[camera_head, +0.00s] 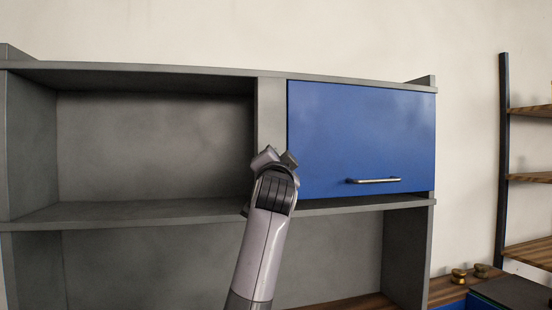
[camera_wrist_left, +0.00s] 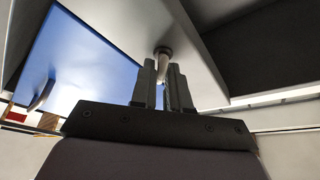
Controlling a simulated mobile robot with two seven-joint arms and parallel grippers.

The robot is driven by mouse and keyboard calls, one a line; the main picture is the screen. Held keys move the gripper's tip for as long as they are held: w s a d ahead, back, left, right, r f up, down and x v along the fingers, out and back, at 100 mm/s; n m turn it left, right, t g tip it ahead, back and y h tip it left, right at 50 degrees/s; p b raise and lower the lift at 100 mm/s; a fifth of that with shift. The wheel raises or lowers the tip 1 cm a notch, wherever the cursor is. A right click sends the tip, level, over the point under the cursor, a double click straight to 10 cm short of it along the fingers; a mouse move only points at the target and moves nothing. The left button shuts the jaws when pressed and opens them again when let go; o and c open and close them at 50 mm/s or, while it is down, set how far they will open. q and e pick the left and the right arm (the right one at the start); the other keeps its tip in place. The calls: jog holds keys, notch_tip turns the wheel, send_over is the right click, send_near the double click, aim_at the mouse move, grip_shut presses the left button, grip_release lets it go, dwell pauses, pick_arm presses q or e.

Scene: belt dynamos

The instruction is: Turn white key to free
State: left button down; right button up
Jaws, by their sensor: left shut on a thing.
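A small pale key-like piece (camera_wrist_left: 163,62) sticks out from a round collar on the grey post in the left wrist view. My left gripper (camera_wrist_left: 164,78) has its two dark fingers on either side of the piece and is shut on it. In the head view the gripper (camera_head: 276,158) is at the grey post (camera_head: 271,115) between the open compartment and the blue door (camera_head: 360,135). It hides the piece there. Which way the key is turned is hard to tell. My right gripper is not in view.
The blue door is closed and has a metal bar handle (camera_head: 373,180). To the left is an empty open grey compartment (camera_head: 150,140), with a shelf edge (camera_head: 130,218) below. A wooden-shelved rack (camera_head: 503,160) stands at the right, near small brass-coloured items (camera_head: 459,275).

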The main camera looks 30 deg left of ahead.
pick_arm(q)
jog(key=shift+f+m+g+h, duration=0.1)
jog(key=shift+m+g+h, duration=0.3)
jog(key=shift+m, duration=1.15)
jog(key=shift+r+m+g+h, duration=0.15)
jog(key=shift+m+h, duration=0.5)
jog(key=shift+m, duration=0.85)
jog(key=shift+f+m+g+h, duration=0.2)
jog(key=shift+m+h, duration=0.35)
jog(key=shift+m, duration=1)
jog(key=c, duration=1.2)
grip_release()
jog(key=shift+d, duration=0.1)
jog(key=b+v, duration=0.2)
jog(key=v, duration=0.5)
